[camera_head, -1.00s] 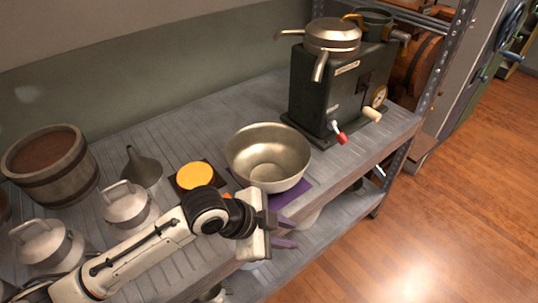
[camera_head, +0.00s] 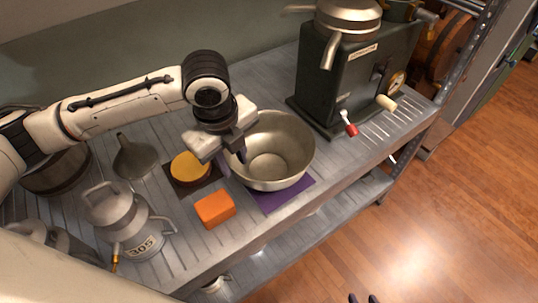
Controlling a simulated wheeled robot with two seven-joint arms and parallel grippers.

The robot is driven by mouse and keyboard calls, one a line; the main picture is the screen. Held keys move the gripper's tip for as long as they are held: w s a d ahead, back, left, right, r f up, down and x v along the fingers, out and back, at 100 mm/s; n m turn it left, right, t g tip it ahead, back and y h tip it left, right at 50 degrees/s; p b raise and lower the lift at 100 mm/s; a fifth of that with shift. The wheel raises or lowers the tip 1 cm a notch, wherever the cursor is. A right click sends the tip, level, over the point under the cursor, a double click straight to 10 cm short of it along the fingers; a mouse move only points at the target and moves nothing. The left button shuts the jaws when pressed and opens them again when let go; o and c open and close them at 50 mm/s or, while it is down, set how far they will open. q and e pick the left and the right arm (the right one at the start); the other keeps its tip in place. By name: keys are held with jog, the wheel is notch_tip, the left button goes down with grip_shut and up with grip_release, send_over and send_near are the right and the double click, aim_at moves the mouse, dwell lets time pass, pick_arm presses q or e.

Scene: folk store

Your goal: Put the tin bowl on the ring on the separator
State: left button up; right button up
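The tin bowl (camera_head: 285,147) stands upright and empty on a purple mat (camera_head: 286,193) near the shelf's front edge. My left gripper (camera_head: 232,159) is over the bowl's left rim, pointing down. Its fingers look apart, one inside the rim and one outside; contact is unclear. The dark green separator (camera_head: 340,82) stands behind and right of the bowl. A metal spouted part (camera_head: 347,17) sits on its top. A green ring-like part (camera_head: 401,9) beside it is cut by the top edge. Two dark tips of my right gripper (camera_head: 362,299) show apart at the bottom edge, over the floor.
Left of the bowl are a yellow disc (camera_head: 190,167) on a dark mat and an orange block (camera_head: 215,209). A funnel (camera_head: 134,158) and metal cans (camera_head: 125,220) stand further left. A red-tipped crank (camera_head: 350,128) sticks out from the separator's front.

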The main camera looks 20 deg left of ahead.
aim_at(234, 168)
pick_arm(q)
jog(key=f, duration=0.3)
jog(key=w+f, duration=0.1)
jog(key=f, duration=0.1)
jog(key=shift+f, duration=0.35)
jog(key=shift+c, duration=0.6)
grip_shut()
jog(key=shift+s, duration=0.15)
